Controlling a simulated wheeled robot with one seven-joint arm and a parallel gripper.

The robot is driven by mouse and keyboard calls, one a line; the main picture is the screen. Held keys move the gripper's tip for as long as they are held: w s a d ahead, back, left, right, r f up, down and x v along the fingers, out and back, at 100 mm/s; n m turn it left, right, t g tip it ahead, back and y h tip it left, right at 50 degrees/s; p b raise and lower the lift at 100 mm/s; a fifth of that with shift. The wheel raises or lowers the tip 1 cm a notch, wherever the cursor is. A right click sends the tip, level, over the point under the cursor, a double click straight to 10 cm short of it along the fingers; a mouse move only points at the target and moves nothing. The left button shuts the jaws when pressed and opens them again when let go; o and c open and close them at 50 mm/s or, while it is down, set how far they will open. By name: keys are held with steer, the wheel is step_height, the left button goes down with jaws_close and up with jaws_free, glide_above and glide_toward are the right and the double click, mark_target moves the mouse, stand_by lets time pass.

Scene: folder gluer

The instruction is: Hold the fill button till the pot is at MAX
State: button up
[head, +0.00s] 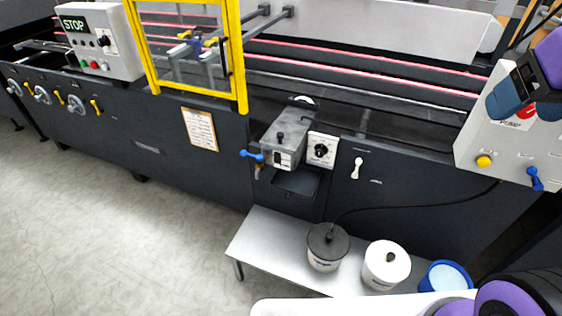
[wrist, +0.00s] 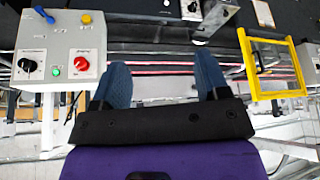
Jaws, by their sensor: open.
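A grey control box (head: 490,135) with a partly hidden label that reads "PUMP" stands at the right. It carries a yellow button (head: 484,161), a blue lever (head: 535,178) and a red knob (head: 527,111). In the wrist view the yellow button (wrist: 87,18) is at the box's edge, left of my gripper (wrist: 160,78). I cannot read which button is the fill button. My gripper (head: 517,90) is open and empty, in front of the box's upper part. A grey metal pot (head: 285,138) sits mid-machine; its level and any MAX mark are too small to read.
A low bench (head: 262,240) holds a dark-lidded tub (head: 326,250), a white tub (head: 386,266) and a blue container (head: 446,277). A yellow guard frame (head: 238,60) stands left of the pot. A STOP box (head: 100,40) is at far left. The floor in front is clear.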

jaws_close()
stand_by(1.6)
